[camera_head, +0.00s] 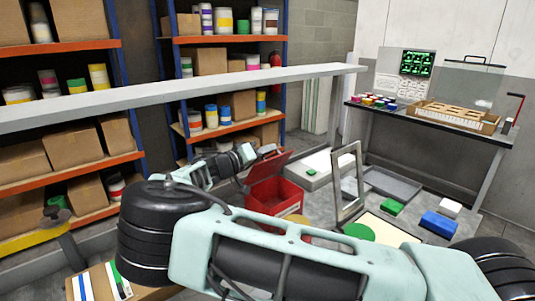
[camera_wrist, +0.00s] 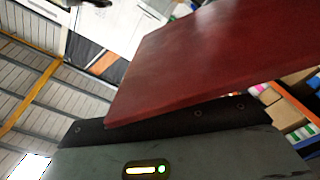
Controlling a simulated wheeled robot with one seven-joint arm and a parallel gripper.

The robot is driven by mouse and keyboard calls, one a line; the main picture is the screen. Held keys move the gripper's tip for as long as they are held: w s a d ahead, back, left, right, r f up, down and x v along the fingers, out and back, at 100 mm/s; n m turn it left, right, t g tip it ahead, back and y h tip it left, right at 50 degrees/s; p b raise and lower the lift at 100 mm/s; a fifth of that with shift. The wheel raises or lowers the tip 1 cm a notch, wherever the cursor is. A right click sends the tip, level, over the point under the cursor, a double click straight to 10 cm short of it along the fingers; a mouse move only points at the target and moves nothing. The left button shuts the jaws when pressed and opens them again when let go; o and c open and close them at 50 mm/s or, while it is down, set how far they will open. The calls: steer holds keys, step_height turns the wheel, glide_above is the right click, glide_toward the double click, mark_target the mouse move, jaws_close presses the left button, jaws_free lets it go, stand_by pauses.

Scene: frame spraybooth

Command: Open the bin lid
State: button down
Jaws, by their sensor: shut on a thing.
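A red bin (camera_head: 283,198) stands on the floor area in the middle of the head view, partly hidden behind my arm. Its red lid (camera_head: 268,168) is tilted up from the bin at an angle. In the wrist view the lid (camera_wrist: 205,55) is a large dark red panel, close to the camera. My gripper (camera_head: 267,150) is at the lid's upper edge and is shut on it. In the wrist view the dark edge of my gripper (camera_wrist: 160,122) lies against the panel's lower edge. The fingertips themselves are hard to make out.
A long grey beam (camera_head: 200,92) crosses above my arm. Shelves with boxes and cans (camera_head: 205,60) stand behind. A grey upright frame (camera_head: 347,185) stands right of the bin, with a green block (camera_head: 392,207) and a blue block (camera_head: 439,225) further right. A workbench (camera_head: 440,118) is at the back right.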

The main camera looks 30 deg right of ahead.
steer(key=w+a+n+b, duration=0.1)
steer(key=w+n+b, duration=0.3)
steer(key=w+n, duration=0.3)
steer(key=shift+w+a+f+n, duration=0.35)
steer(key=shift+w+n, duration=0.05)
steer(key=shift+w, duration=0.3)
steer(key=c, duration=1.5)
jaws_free()
steer(key=s+a+b, duration=0.3)
steer(key=a+b, duration=0.1)
steer(key=a, duration=1.3)
steer(key=shift+b, duration=0.3)
